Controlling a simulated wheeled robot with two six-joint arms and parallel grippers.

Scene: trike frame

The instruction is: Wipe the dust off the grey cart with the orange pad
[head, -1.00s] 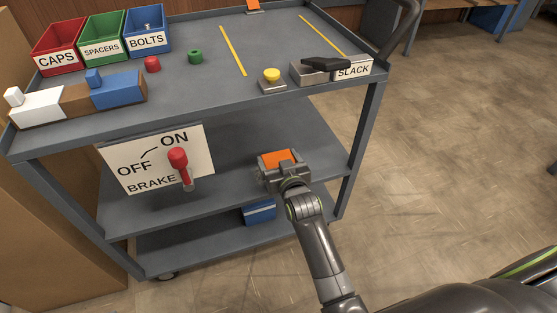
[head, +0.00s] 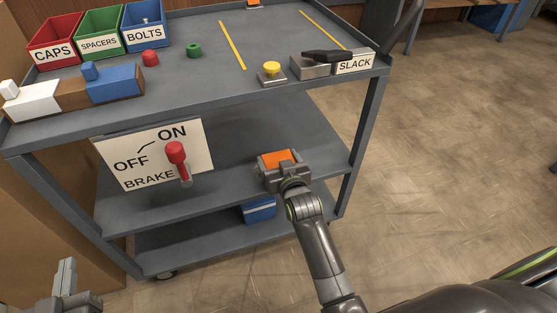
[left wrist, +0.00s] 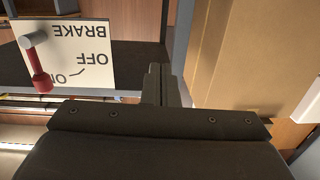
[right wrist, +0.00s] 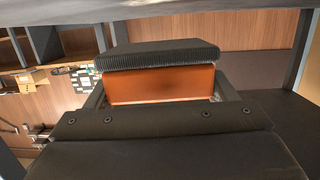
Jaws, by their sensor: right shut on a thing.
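The grey cart (head: 215,102) stands in front of me with a top deck and two lower shelves. My right gripper (head: 280,165) is shut on the orange pad (head: 277,158), at the middle shelf's opening near its right end. In the right wrist view the pad (right wrist: 160,85) shows an orange body with a dark ribbed face on top. I cannot tell whether it touches the cart. No dust can be made out. My left gripper (head: 66,276) is at the lower left, in front of the cart; its fingers (left wrist: 161,84) look shut together and empty.
A brake sign (head: 125,172) with a red lever (head: 177,160) fronts the middle shelf. A blue box (head: 259,210) sits on the bottom shelf. Bins (head: 98,41), blocks (head: 114,84) and a yellow button (head: 271,68) are on top. Floor at right is clear.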

